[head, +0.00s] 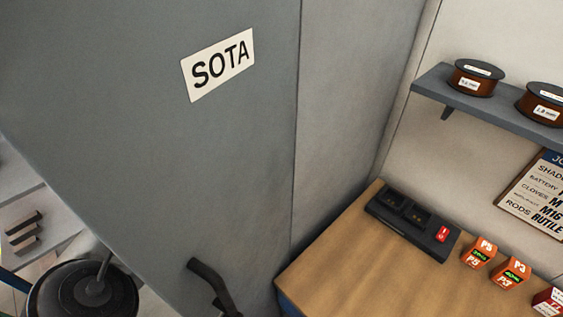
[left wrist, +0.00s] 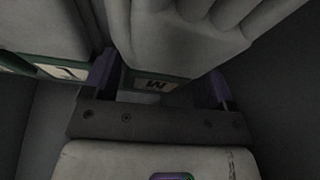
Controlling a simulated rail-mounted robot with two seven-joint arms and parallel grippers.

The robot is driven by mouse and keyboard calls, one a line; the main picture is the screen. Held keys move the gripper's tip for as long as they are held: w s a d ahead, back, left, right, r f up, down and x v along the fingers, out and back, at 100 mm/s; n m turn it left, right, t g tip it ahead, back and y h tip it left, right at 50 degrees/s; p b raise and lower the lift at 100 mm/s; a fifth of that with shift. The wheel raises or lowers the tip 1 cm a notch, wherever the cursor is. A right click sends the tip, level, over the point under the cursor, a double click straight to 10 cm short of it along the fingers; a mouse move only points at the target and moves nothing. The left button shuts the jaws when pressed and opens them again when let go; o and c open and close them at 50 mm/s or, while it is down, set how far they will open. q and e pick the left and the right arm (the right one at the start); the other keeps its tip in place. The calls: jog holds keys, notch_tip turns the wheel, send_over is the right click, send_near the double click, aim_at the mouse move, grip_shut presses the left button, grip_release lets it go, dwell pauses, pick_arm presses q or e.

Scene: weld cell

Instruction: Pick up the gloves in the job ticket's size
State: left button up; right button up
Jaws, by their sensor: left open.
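In the left wrist view my left gripper (left wrist: 160,88) is open, its purple fingers apart. A pale grey glove pair (left wrist: 180,45) with a green cuff edge and a tag that appears to read M (left wrist: 155,84) lies between and beyond the fingers. I cannot tell whether the fingers touch it. Another grey glove pair (left wrist: 45,30) with a partly cut tag, perhaps L, is at the left. In the head view the job ticket (head: 536,195) hangs on the wall, cut by the right edge; its gloves line seems to show M. Neither gripper shows in the head view.
A grey panel marked SOTA (head: 218,65) fills the head view's left and middle. A wooden bench (head: 350,265) holds a black charger (head: 412,222) and orange batteries (head: 480,252). A shelf (head: 440,95) above carries wire spools (head: 476,77). The wrist view is dark.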

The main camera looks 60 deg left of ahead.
pick_arm(q)
jog(key=c, duration=0.6)
jog(key=shift+c, duration=0.7)
jog(key=shift+r, duration=0.15)
